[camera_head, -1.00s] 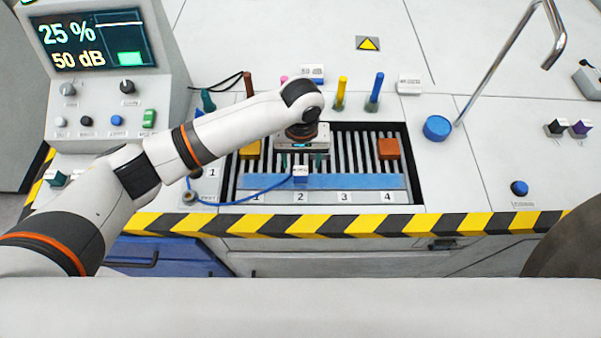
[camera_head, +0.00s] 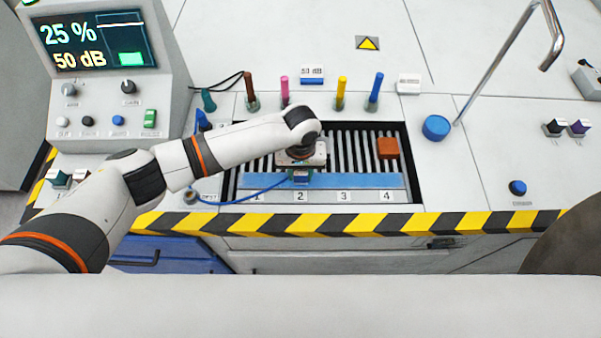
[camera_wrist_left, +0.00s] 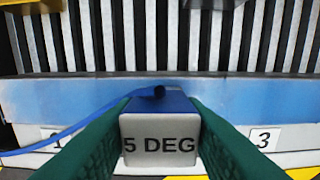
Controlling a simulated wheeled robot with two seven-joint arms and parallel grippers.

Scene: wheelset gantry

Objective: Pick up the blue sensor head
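The blue sensor head is a small block with a blue top and a white face marked "5 DEG" (camera_wrist_left: 160,143) in the left wrist view. A blue cable runs from its top to the left. In the head view the sensor head (camera_head: 301,180) is at the blue strip above number 2, mostly covered by my gripper. My left gripper (camera_head: 301,172) reaches down over it. Its green fingers (camera_wrist_left: 160,110) press against both sides of the block in the left wrist view. I cannot tell whether the block is lifted. My right gripper is not in view.
The slatted bay has a blue strip (camera_head: 350,181) along its front, with numbered spots below. An orange block (camera_head: 388,148) sits on the slats at right. Upright coloured pegs, such as the yellow one (camera_head: 342,90), stand behind. A metal tap-like pipe (camera_head: 500,60) rises at right.

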